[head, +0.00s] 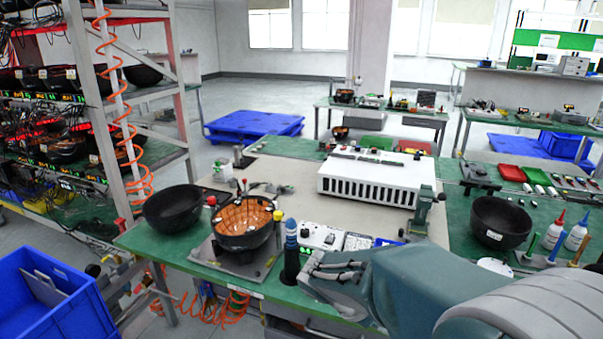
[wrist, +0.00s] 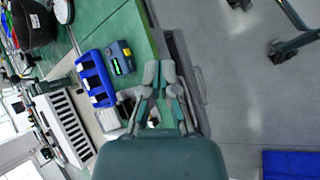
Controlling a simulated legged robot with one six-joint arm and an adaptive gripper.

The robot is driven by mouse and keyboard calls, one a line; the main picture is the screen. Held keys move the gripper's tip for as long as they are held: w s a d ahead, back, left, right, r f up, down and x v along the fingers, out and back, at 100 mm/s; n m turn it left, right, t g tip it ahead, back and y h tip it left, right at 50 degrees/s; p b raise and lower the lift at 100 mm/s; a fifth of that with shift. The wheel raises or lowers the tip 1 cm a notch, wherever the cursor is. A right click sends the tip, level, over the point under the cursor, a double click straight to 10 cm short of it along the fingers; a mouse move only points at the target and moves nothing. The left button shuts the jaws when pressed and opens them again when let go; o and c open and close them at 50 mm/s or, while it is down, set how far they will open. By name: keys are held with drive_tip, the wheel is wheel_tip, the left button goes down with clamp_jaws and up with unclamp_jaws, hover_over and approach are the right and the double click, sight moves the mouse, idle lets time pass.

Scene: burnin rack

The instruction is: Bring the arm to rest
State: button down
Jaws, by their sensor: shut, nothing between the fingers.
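My gripper (head: 322,264) shows in the head view at the front edge of the green workbench (head: 135,238), on the end of my teal arm. It also shows in the wrist view (wrist: 159,74), with its grey fingers together and nothing between them. In the wrist view it points over the bench edge, and the floor lies to the right. A blue-topped cylinder (head: 291,240) stands just left of the gripper in the head view. I cannot tell the exact gap between the fingers and the bench.
A bowl with an orange inside (head: 243,220) sits on a plate, with a black bowl (head: 172,208) beside it. A white vented box (head: 372,178) stands behind. Another black bowl (head: 500,222) and bottles are at the right. A blue bin (head: 75,300) is at the lower left.

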drive_tip(key=s+r+m+t+y, duration=0.4)
drive_tip(key=s+r+m+y, duration=0.4)
drive_tip(key=s, duration=0.7)
drive_tip(key=shift+a+r+m+t, duration=0.2)
drive_tip(key=shift+r+m+t, duration=0.15)
drive_tip(key=shift+r, duration=0.35)
drive_tip(key=shift+s, duration=0.1)
